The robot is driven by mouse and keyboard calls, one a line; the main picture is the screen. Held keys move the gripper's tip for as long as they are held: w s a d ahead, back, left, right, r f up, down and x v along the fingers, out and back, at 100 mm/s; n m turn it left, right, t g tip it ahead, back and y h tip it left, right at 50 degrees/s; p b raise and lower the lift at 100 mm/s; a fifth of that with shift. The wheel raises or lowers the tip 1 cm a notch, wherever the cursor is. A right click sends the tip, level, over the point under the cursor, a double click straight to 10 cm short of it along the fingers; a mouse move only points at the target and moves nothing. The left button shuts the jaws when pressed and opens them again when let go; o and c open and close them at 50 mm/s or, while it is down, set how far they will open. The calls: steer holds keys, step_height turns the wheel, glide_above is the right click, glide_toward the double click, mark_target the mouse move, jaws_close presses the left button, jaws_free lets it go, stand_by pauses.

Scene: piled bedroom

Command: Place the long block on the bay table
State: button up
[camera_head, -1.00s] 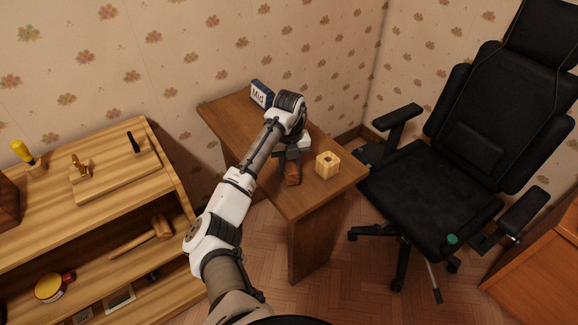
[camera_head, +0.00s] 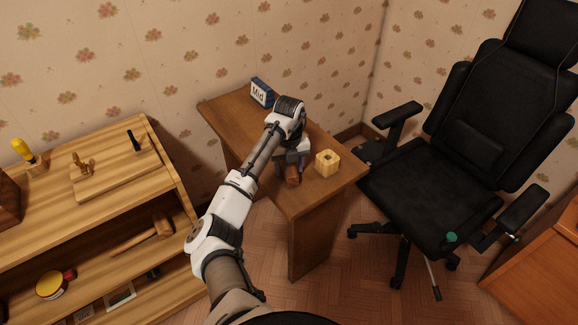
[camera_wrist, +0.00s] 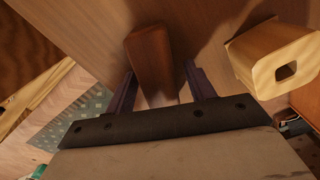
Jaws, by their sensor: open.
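The long block, a dark reddish-brown bar (camera_head: 292,176), is on the small brown table (camera_head: 226,114), partly hidden by my gripper in the head view. It also shows in the wrist view (camera_wrist: 151,60), at the top centre. My gripper (camera_wrist: 161,85) is open, with one dark finger on each side of the block's near part. I cannot tell whether either finger touches it. In the head view my gripper (camera_head: 294,160) is low over the tabletop. Which table is the bay table is not marked in view.
A pale wooden block with a hole (camera_head: 328,162) stands close to the right of my gripper. A blue sign reading "Mid" (camera_head: 261,92) stands at the table's back. A wooden shelf (camera_head: 95,225) with tools is at left, and a black office chair (camera_head: 430,190) at right.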

step_height(320, 180, up, 12)
steer(key=b, duration=0.2)
steer(key=shift+w+r, duration=0.1)
steer(key=shift+r, duration=0.05)
